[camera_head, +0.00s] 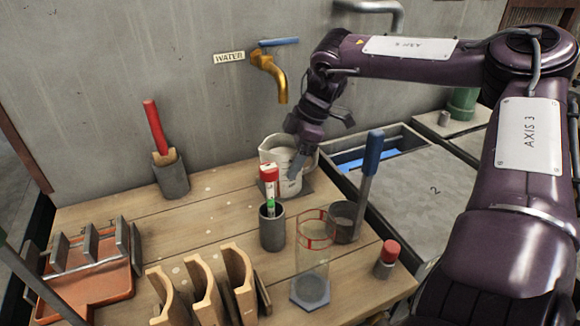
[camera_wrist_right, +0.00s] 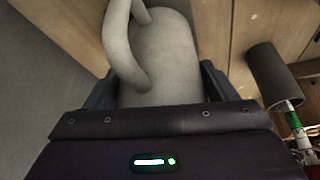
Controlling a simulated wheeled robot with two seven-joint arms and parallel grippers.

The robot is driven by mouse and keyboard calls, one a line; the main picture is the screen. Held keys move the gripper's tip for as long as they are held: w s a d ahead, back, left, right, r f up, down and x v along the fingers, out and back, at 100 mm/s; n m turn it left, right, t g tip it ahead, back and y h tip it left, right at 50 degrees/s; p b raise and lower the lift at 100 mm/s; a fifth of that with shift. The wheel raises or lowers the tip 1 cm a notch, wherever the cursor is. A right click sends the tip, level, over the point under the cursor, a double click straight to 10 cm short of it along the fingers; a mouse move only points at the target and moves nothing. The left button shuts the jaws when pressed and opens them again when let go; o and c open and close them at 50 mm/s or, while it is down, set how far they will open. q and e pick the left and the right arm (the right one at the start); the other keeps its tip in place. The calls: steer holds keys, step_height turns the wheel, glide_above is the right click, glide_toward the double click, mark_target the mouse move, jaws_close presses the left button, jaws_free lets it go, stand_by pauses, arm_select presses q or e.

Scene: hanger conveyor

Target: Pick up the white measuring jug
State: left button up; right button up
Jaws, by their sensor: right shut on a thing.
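The white measuring jug (camera_head: 272,153) stands upright at the back of the wooden table, below and near the brass water tap. My right gripper (camera_head: 300,165) reaches down to it from the upper right and is shut on it. In the right wrist view the jug (camera_wrist_right: 168,58) fills the space between the two dark fingers (camera_wrist_right: 160,88), with its curved handle (camera_wrist_right: 120,50) toward the top left. Part of the jug is hidden behind the gripper and a red-capped tube in the head view. My left gripper is not in view.
A dark cup with a red-capped tube (camera_head: 272,232) stands just in front of the jug. A clear glass cylinder (camera_head: 312,262), a cup with a blue-handled tool (camera_head: 345,222) and a red-capped bottle (camera_head: 386,258) are to the right. The tap (camera_head: 270,72) hangs above.

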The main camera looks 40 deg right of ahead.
steer(key=c, duration=0.5)
steer(key=shift+w+r, duration=0.1)
steer(key=shift+c, duration=0.8)
steer(key=shift+r, duration=0.1)
